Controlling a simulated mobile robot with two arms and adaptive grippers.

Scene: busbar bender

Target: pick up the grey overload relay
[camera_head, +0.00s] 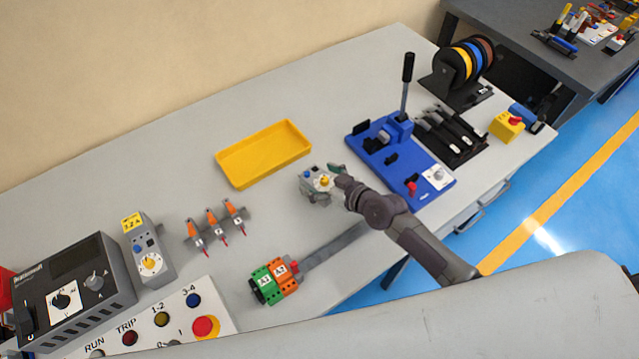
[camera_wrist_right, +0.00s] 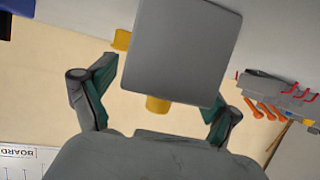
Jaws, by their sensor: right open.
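A small grey overload relay (camera_head: 310,181) with a yellow dial and a blue button is on the table, right of the yellow tray. My right gripper (camera_head: 327,185) is at it, with its teal-tipped fingers on either side, partly hiding it. In the right wrist view, a plain grey face of the relay (camera_wrist_right: 185,45) fills the space between the spread fingers. The right gripper is open; whether a finger touches the relay is unclear. My left gripper is not in view.
A similar grey unit with a yellow label (camera_head: 149,250) stands at the left, beside orange-tipped tools (camera_head: 216,229). The yellow tray (camera_head: 263,153) is behind. A blue bender (camera_head: 400,155) stands right of the gripper. Green and orange terminal blocks (camera_head: 273,281) lie in front.

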